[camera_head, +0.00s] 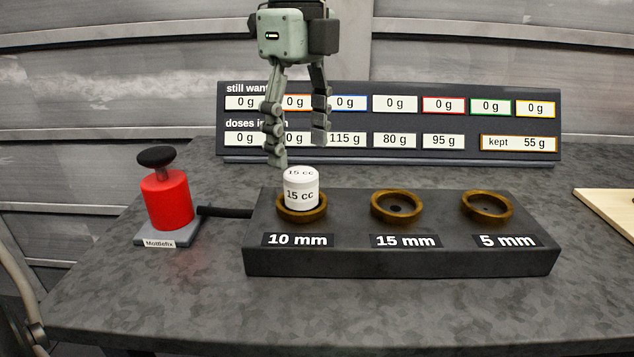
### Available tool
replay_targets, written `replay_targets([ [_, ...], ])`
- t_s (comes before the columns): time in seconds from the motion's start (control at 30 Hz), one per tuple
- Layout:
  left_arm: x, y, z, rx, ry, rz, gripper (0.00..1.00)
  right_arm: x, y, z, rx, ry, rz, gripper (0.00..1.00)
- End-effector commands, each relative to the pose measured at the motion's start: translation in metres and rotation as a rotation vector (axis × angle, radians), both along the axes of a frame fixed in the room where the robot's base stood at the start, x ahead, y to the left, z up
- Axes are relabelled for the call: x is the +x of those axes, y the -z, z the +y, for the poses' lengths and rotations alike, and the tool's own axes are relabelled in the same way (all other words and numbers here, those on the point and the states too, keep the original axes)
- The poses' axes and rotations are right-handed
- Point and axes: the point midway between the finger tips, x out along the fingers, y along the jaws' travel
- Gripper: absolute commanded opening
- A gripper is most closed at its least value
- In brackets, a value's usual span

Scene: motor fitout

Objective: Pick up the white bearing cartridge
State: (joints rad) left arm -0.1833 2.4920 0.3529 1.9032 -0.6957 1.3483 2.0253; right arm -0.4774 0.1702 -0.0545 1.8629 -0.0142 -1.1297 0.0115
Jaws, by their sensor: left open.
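A white cartridge (300,190) marked "15 cc" stands upright in the brass ring (302,210) labelled "10 mm", at the left end of a dark block (400,261). My left gripper (299,153) hangs above it, pointing down, with its two fingers apart and nothing between them. The fingertips are just above the cartridge top in the picture; I cannot tell the exact gap. My right gripper does not show.
The rings for "15 mm" (397,206) and "5 mm" (487,205) are empty. A red Mottlefix dispenser (167,199) with a black knob stands left, joined to the block by a dark tube (224,211). A dose display panel (390,118) stands behind. A wooden board (608,204) lies at right.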

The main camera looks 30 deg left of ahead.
Motion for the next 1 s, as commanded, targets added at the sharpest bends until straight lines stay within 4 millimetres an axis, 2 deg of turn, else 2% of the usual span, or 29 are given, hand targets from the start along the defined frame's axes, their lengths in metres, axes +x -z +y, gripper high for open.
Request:
replay_targets([
  [0.4, -0.005, 0.056, -0.004, -0.005, 0.003, 0.002, 0.65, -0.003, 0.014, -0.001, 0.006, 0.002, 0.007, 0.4],
  [0.7, -0.004, 0.061, -0.004, -0.005, 0.003, 0.0, 0.65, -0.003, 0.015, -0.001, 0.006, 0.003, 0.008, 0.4],
  [1.0, -0.004, 0.061, -0.004, -0.005, 0.003, 0.0, 0.29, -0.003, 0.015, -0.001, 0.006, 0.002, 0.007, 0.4],
])
